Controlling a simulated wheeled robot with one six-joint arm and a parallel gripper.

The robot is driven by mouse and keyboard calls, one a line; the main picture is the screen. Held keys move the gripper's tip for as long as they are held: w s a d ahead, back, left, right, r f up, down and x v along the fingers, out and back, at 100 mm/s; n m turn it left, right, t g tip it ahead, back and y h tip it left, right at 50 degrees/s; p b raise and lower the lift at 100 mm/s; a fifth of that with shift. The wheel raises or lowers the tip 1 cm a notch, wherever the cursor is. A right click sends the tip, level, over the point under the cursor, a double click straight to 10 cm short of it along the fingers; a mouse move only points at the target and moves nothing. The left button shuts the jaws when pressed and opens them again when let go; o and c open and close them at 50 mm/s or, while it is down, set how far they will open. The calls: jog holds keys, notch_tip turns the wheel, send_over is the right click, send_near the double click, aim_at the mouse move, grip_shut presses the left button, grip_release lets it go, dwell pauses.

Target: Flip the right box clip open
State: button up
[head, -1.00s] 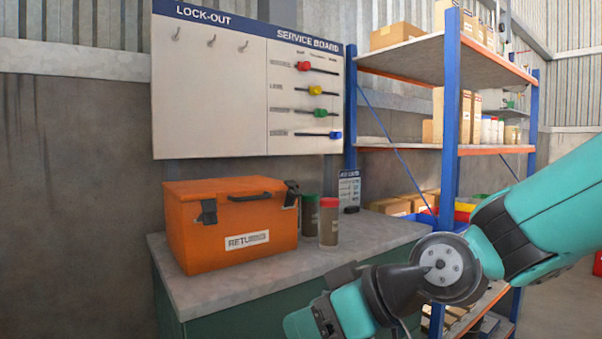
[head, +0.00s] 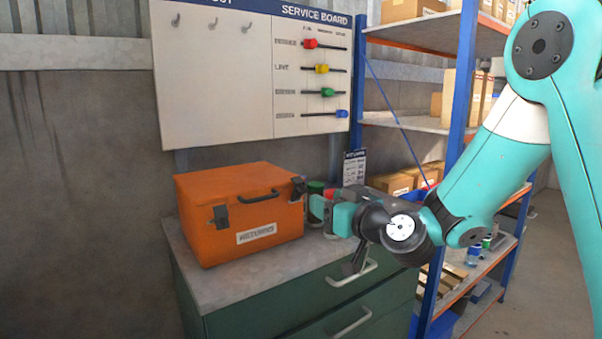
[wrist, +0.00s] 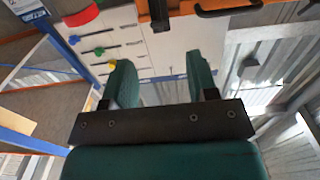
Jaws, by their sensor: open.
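The orange box (head: 240,215) stands closed on the counter, with a dark handle on its lid. Its right clip (head: 298,188) is black and sits at the right front corner; it looks closed. The clip also shows at the top of the wrist view (wrist: 159,14), beyond the gap between my fingers. The left clip (head: 220,216) is on the front left. My gripper (head: 318,208) is just right of the box, near the right clip. In the wrist view its two teal fingers (wrist: 160,60) are apart with nothing between them.
A grey counter (head: 205,285) has green drawers with handles below. The service board (head: 240,75) hangs behind. A blue-framed shelf (head: 457,110) stands at right.

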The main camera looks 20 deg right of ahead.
aim_at(304, 192)
jog(key=p+x, duration=0.5)
jog(key=x, duration=0.4)
jog(key=shift+w+a+r, duration=0.1)
jog(key=shift+w+a, duration=0.1)
jog(key=shift+w, duration=0.2)
jog(key=c, duration=0.9)
jog(key=f+b, duration=0.1)
jog(key=b, duration=0.3)
jog(key=shift+s+f+t+b, duration=0.1)
jog(key=shift+f+t+b, duration=0.05)
jog(key=shift+t+b, duration=0.2)
jog(key=b, duration=0.3)
jog(key=t+b, duration=0.1)
jog(key=b, duration=0.3)
jog(key=shift+s+f+t+y, duration=0.2)
jog(key=shift+s+t+y, duration=0.05)
jog(key=shift+y, duration=0.15)
jog(key=b, duration=0.2)
jog(key=shift+s+r+t+b, duration=0.1)
jog(key=shift+r+t+b, duration=0.1)
jog(key=shift+t+b, duration=0.15)
jog(key=shift+r, duration=0.15)
